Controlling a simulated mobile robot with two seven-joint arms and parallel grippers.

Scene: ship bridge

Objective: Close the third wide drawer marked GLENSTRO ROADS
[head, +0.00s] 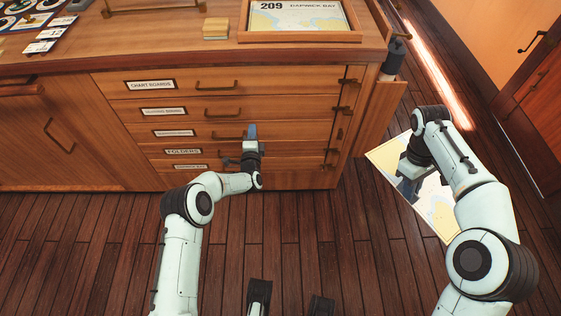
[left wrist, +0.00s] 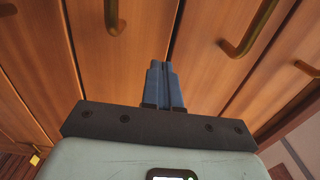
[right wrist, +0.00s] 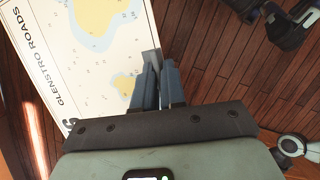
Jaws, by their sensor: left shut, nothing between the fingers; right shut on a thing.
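The third wide drawer (head: 205,133) is in the wooden chest in the head view; its label is too small to read. Its front looks about flush with its neighbours. My left gripper (head: 252,130) is shut and empty, fingertips at the drawer fronts beside the third drawer's handle (head: 227,137); I cannot tell if they touch. The left wrist view shows the shut fingers (left wrist: 166,65) pointing at the fronts. My right gripper (head: 405,188) is shut on a chart (head: 440,205). The right wrist view shows GLENSTRO ROADS printed on this chart (right wrist: 95,70), beside the fingers (right wrist: 158,65).
The top drawer (head: 245,82) reads CHART BOARDS, and a lower one (head: 240,151) reads FOLDERS. A framed chart tray (head: 300,37) and a yellowish block (head: 216,27) sit on the chest top (head: 200,55). The plank floor (head: 100,235) in front is clear.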

